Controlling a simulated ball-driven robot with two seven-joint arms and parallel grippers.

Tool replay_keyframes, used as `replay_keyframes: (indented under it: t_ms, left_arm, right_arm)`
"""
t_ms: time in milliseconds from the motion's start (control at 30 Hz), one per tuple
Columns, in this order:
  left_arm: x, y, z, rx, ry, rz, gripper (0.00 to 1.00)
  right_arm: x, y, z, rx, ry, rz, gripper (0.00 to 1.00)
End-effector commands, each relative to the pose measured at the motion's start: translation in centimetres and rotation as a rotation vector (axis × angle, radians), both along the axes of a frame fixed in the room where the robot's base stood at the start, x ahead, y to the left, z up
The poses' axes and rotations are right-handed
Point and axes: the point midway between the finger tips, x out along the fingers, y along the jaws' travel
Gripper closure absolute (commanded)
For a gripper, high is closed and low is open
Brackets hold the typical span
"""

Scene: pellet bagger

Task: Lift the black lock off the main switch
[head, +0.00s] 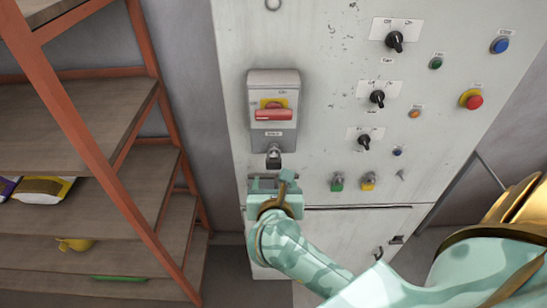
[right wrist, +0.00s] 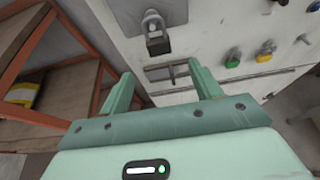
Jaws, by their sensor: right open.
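The main switch (head: 273,107) is a grey box with a red handle on a yellow plate, on the left part of the cabinet front in the head view. The black lock (head: 273,158) hangs at its lower edge; it also shows in the right wrist view (right wrist: 157,40). My right gripper (head: 269,180) is just below the lock in the head view, apart from it. In the right wrist view my right gripper (right wrist: 160,82) is open and empty, its two fingers pointing toward the cabinet, with the lock beyond and above them. My left gripper is not in view.
An orange-framed shelf (head: 80,118) stands close on the left, holding bags. Free room lies before the cabinet.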

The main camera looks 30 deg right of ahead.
Motion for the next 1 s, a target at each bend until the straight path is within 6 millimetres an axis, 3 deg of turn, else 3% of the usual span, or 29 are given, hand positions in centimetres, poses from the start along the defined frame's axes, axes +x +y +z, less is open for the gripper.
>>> replay_keyframes:
  t_ms: [100,367,600,900,1000]
  left_arm:
    - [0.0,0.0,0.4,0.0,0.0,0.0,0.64]
    - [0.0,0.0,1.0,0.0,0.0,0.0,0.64]
    - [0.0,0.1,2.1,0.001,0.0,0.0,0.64]
    - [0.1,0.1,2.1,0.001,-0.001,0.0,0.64]
    - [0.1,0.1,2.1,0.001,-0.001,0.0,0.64]
  right_arm:
    - [2.0,-1.2,-0.7,-0.005,0.0,0.001,0.36]
    - [3.9,-2.4,-1.5,-0.005,0.001,0.0,0.36]
    - [7.1,-4.2,-2.6,-0.006,0.0,-0.001,0.36]
    - [7.6,-4.5,-3.0,-0.002,0.0,0.001,0.36]
    - [7.6,-4.5,-3.0,-0.003,-0.001,0.0,0.64]
